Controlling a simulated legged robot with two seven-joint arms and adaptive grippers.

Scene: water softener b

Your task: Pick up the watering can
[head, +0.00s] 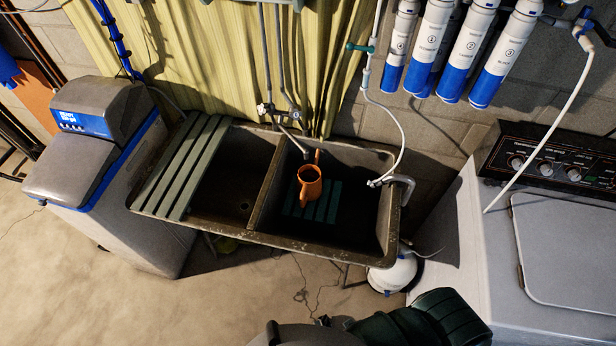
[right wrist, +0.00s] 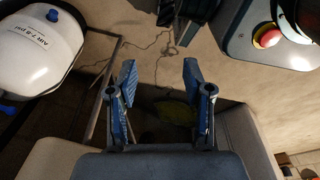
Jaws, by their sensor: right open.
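The orange watering can (head: 310,182) stands in the right basin of the double sink (head: 257,230), on a small green slatted rack (head: 326,208). Its round opening faces up. No gripper is near it in the head view. My right gripper (right wrist: 158,78) is open in the right wrist view, with blue-padded fingers apart and nothing between them. The watering can does not show in that view. Part of my arm shows at the bottom of the head view. My left gripper is not in view.
A white pressure tank (head: 393,273) stands below the sink's right end; it also shows in the right wrist view (right wrist: 40,48). A faucet (head: 292,135) and a white hose (head: 385,110) hang over the sink. A washing machine (head: 560,250) stands right, a water softener (head: 110,180) left.

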